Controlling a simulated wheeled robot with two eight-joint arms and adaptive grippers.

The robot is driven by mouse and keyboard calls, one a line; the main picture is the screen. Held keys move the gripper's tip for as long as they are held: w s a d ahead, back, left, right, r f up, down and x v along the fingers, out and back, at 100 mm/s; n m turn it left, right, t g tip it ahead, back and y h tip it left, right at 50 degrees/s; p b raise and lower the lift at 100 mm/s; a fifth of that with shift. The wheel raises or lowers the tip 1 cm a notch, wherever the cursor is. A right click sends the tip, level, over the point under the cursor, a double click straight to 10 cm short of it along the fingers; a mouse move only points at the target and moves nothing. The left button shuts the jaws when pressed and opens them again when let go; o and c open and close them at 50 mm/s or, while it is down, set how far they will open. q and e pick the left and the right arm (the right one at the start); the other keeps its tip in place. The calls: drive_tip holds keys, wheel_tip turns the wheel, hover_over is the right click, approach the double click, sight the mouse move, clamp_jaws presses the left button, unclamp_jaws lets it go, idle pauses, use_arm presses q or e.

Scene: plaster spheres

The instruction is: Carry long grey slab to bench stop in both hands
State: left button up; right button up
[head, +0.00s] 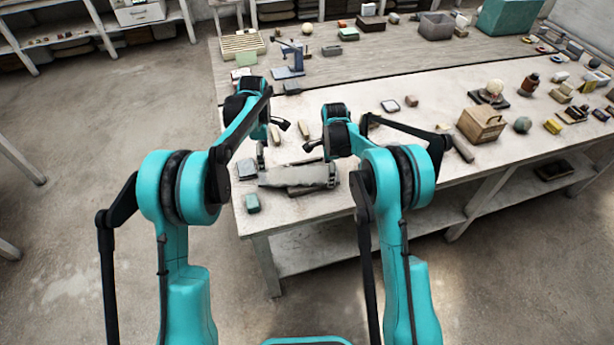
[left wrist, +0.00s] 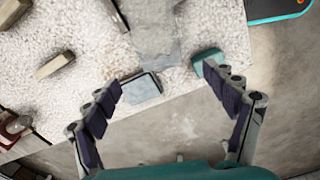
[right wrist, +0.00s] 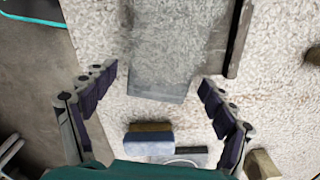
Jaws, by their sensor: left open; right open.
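The long grey slab (head: 293,177) lies on the near left part of the bench. Its left end shows in the left wrist view (left wrist: 155,35), its right end in the right wrist view (right wrist: 165,50). My left gripper (left wrist: 172,84) is open just beyond the left end, holding nothing. My right gripper (right wrist: 158,80) is open, its fingers on either side of the right end. A dark bar (right wrist: 239,42) runs along one long side of the slab. I cannot tell whether it is the bench stop, and no other thing is clearly that.
A grey-blue block (left wrist: 141,88) lies close to the slab's left end, and a green block (head: 252,203) nearer the bench edge. A blue-and-tan block (right wrist: 149,138) lies off the right end. A wooden box (head: 481,124) and several small items crowd the bench's right side.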

drive_tip(key=shift+r, duration=0.15)
use_arm(q)
wheel_tip(320, 180, up, 3)
drive_tip(key=shift+f, duration=0.15)
use_arm(e)
wheel_tip(320, 180, up, 12)
idle(0.3)
